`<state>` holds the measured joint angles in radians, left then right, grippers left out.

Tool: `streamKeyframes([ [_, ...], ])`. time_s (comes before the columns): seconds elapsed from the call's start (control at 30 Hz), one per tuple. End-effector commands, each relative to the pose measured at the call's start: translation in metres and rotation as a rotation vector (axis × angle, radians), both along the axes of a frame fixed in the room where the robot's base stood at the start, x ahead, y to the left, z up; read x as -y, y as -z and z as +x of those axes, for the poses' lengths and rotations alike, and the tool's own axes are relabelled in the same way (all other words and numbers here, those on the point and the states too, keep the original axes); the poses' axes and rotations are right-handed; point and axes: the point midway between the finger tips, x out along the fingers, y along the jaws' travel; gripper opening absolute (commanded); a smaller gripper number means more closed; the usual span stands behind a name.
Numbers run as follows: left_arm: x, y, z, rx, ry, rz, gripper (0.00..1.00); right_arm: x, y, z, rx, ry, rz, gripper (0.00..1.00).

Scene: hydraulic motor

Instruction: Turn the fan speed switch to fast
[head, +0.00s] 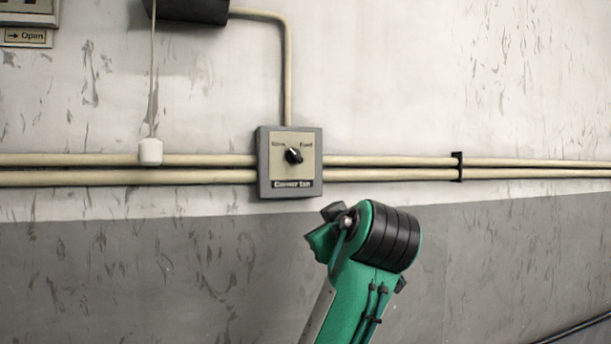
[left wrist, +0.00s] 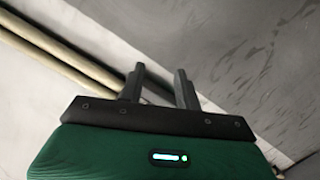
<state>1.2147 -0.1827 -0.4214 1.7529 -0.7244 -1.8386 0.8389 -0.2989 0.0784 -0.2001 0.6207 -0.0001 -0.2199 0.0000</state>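The fan speed switch is a grey box with a beige plate (head: 277,171) on the wall, in the upper middle of the head view. Its black round knob (head: 293,155) sits between a label at left and one at right that seems to read "Fast". Which way the knob points is too small to tell. A green and black arm of mine stands below and right of the box, apart from it in the picture; no gripper fingers show clearly there. In the left wrist view my left gripper (left wrist: 160,70) has its two dark fingers apart, with nothing between them.
Two beige pipes (head: 400,168) run along the wall on both sides of the box, and one conduit rises from it. A white pull handle (head: 150,151) hangs on a cord to the left. An "Open" sign (head: 25,37) is at the upper left.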

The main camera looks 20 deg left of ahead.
Motion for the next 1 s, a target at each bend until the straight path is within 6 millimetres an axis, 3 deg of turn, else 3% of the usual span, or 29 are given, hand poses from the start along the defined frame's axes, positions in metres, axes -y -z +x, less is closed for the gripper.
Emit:
streamKeyframes([
  [0.03,0.003,-0.029,-0.018,0.059,-0.017,-0.026,0.34,0.0,0.002,0.0,0.0,0.0,0.0,0.36],
  [0.2,0.01,-0.094,-0.072,0.212,-0.072,-0.117,0.34,0.0,0.003,0.0,-0.001,0.0,0.0,0.36],
  [0.4,0.013,-0.127,-0.107,0.302,-0.1,-0.179,0.34,0.0,0.004,-0.001,-0.001,0.0,0.0,0.36],
  [0.57,0.01,-0.131,-0.107,0.313,-0.106,-0.186,0.34,0.001,0.001,-0.001,-0.002,0.0,0.0,0.36],
  [1.0,-0.018,-0.133,-0.066,0.311,-0.108,-0.183,0.34,0.003,-0.024,-0.002,-0.002,-0.001,-0.003,0.36],
])
